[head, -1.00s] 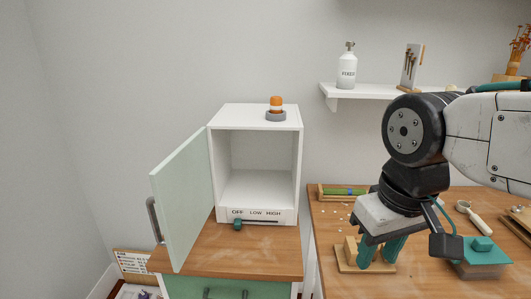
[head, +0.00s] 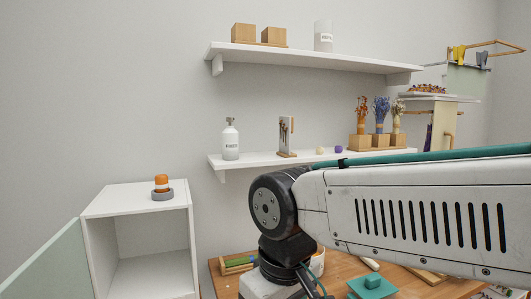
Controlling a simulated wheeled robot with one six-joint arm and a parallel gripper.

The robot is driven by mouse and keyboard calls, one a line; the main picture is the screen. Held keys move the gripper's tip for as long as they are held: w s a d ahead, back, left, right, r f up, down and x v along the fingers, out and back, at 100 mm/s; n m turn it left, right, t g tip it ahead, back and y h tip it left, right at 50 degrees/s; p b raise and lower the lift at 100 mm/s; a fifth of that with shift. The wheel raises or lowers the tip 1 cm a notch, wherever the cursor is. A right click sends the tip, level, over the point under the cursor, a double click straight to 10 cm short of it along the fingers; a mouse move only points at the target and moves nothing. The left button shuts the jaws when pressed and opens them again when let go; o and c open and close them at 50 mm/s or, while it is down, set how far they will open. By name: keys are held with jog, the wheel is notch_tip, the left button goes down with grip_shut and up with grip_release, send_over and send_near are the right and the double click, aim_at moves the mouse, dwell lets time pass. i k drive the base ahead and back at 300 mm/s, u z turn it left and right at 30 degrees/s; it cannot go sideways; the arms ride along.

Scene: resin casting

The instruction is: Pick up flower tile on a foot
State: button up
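On the lower shelf (head: 224,161), a white bottle (head: 230,140) stands left of the tile; small balls (head: 338,149) and dried flowers in wooden blocks (head: 376,142) stand right. The upper shelf (head: 300,57) hangs above. An open white cabinet (head: 138,213) is at lower left.

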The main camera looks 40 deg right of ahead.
aim_at(287, 124)
jog(key=z, duration=0.6)
jog(key=i, duration=0.4)
jog(key=z, duration=0.45)
